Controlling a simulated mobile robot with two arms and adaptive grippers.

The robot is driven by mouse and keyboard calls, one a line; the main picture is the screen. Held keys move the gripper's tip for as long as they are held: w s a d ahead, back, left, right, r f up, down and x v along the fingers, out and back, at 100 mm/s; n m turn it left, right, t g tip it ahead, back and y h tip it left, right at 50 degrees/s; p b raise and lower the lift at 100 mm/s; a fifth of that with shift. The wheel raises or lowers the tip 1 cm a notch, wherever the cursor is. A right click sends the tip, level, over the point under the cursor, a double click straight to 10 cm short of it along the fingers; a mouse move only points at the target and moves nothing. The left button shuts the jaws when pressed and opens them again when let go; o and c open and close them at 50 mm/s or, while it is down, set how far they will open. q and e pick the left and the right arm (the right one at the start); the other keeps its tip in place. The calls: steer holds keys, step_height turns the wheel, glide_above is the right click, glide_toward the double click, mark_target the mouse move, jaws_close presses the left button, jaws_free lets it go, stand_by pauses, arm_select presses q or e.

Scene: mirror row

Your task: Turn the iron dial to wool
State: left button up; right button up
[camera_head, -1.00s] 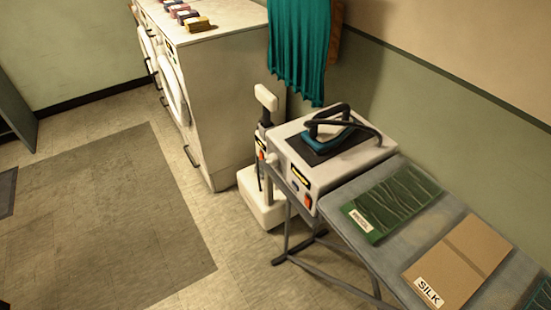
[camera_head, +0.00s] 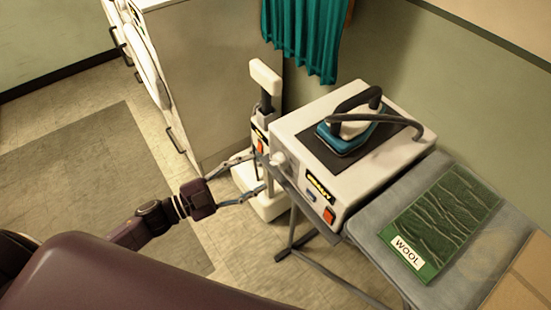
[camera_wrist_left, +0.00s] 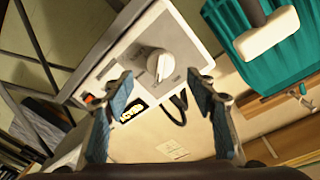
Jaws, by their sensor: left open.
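The iron dial (camera_head: 281,160) is a pale round knob on the front of the white ironing station (camera_head: 352,185). In the left wrist view the dial (camera_wrist_left: 158,65) faces me, with a raised grip bar and small marks around it that I cannot read. My left gripper (camera_head: 257,172) is open in front of the dial. In the wrist view its two blue-padded fingers (camera_wrist_left: 161,84) stand apart, one on either side of the dial. I cannot tell whether either finger touches it. A teal iron (camera_head: 350,130) rests on the station's dark top plate. My right gripper is not in view.
A green cloth labelled WOOL (camera_head: 445,222) lies on the grey board (camera_head: 370,240) to the right. A white upright stand (camera_head: 265,80) is behind my left gripper. A white washer (camera_head: 205,75) and a teal curtain (camera_head: 305,35) are behind. The floor at left is clear.

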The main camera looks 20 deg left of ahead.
mark_target(272, 163)
arm_select(q)
steer(key=x, duration=0.6)
steer(key=shift+w+p, duration=0.15)
steer(key=shift+p, duration=0.25)
steer(key=shift+f, duration=0.1)
steer(key=c, duration=1.2)
steer(key=shift+o, duration=0.2)
steer(key=m, duration=0.4)
steer(key=shift+y, duration=0.3)
steer(key=shift+r+m+y, duration=0.15)
steer(key=shift+m, duration=1.15)
steer(key=shift+r+m+y, duration=0.1)
steer(key=shift+m+y, duration=0.05)
steer(key=shift+m, duration=1.15)
steer(key=o, duration=1.2)
steer(key=shift+c, duration=0.2)
